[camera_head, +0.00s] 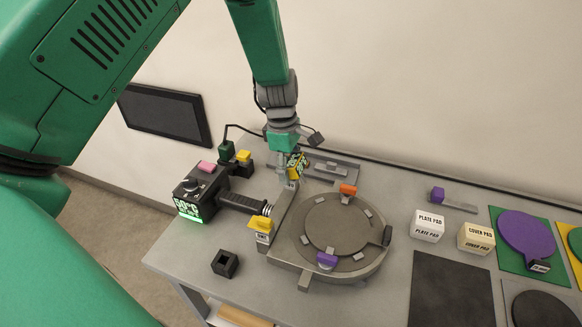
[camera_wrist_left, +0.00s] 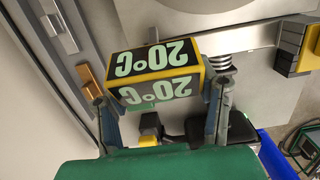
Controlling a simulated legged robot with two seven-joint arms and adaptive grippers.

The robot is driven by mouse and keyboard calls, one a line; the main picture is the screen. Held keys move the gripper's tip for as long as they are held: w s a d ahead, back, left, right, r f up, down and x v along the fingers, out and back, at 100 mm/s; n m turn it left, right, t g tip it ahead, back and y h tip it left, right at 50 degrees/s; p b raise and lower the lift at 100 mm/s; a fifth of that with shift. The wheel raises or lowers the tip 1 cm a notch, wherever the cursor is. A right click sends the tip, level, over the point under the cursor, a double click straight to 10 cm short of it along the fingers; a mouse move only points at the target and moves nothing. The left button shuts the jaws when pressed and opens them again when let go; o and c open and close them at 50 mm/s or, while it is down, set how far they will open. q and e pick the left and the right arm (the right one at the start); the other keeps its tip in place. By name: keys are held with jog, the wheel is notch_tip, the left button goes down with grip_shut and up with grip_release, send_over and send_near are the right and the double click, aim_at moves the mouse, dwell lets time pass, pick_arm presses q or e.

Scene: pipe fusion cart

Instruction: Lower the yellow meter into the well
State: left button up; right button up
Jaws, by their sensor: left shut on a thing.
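The yellow meter (camera_head: 298,163) is a small yellow-edged block with black faces. In the left wrist view the meter (camera_wrist_left: 155,73) shows "20°C" on two faces. My left gripper (camera_head: 292,172) is shut on it, with one finger on each side, and holds it above the back left of the round grey fixture. A small black open-topped square block (camera_head: 225,263), which looks like the well, stands near the table's front left, well apart from the meter. My right gripper is not in view.
A black device with a lit green "50°C" display (camera_head: 190,211) stands at the left. The round grey fixture (camera_head: 338,232) carries orange and purple clamps. White and cream pad boxes (camera_head: 429,226) and coloured mats are at the right. The table around the black block is clear.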

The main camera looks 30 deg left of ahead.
pick_arm(q)
jog(key=shift+s+f, duration=0.4)
jog(key=shift+f, duration=0.1)
dwell(0.4)
jog(key=o, duration=1.5)
jog(key=shift+o, duration=1.1)
jog(key=shift+w+f, duration=0.1)
jog(key=shift+w, duration=0.25)
notch_tip(320, 180, up, 12)
jog(key=a, duration=0.1)
jog(key=shift+a, duration=0.3)
jog(key=shift+f, duration=0.15)
